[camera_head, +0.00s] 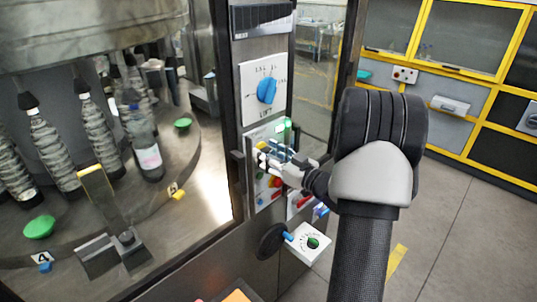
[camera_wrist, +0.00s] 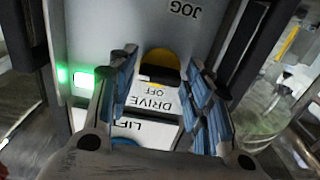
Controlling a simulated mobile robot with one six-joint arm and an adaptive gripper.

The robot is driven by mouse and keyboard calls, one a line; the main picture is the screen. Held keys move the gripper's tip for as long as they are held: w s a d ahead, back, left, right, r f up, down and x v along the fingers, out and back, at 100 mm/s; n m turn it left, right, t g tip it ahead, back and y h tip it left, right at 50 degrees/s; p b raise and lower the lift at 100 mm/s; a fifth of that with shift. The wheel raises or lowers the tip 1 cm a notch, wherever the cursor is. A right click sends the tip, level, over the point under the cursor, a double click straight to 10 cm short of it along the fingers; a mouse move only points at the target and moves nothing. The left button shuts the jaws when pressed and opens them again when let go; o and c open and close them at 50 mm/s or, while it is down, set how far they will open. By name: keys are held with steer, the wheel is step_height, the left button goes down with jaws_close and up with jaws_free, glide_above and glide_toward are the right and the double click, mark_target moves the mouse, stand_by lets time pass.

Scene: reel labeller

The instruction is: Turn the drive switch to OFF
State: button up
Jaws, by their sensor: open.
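The drive switch (camera_wrist: 160,66) shows in the wrist view as a yellow round base with a black handle lying roughly crosswise in the picture. The words DRIVE and OFF are printed beside it on the grey panel (camera_wrist: 110,22). My gripper (camera_wrist: 161,70) is open, with one blue-padded finger on each side of the switch and nothing held. Whether the fingers touch it, I cannot tell.
A large blue dial (camera_head: 267,90) sits above my gripper on the post. Below are a white box with a green knob (camera_head: 312,243) and a black knob (camera_head: 272,240). A green light (camera_wrist: 82,79) glows left of the switch. Bottles stand on the machine table at left; open floor lies right.

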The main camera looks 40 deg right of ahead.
steer(key=shift+c, duration=0.6)
steer(key=c, duration=0.6)
steer(key=shift+c, duration=0.2)
steer(key=shift+n+b, duration=0.3)
steer(key=shift+b, duration=0.15)
steer(key=shift+n+b, duration=8.7)
steer(key=shift+b, duration=0.05)
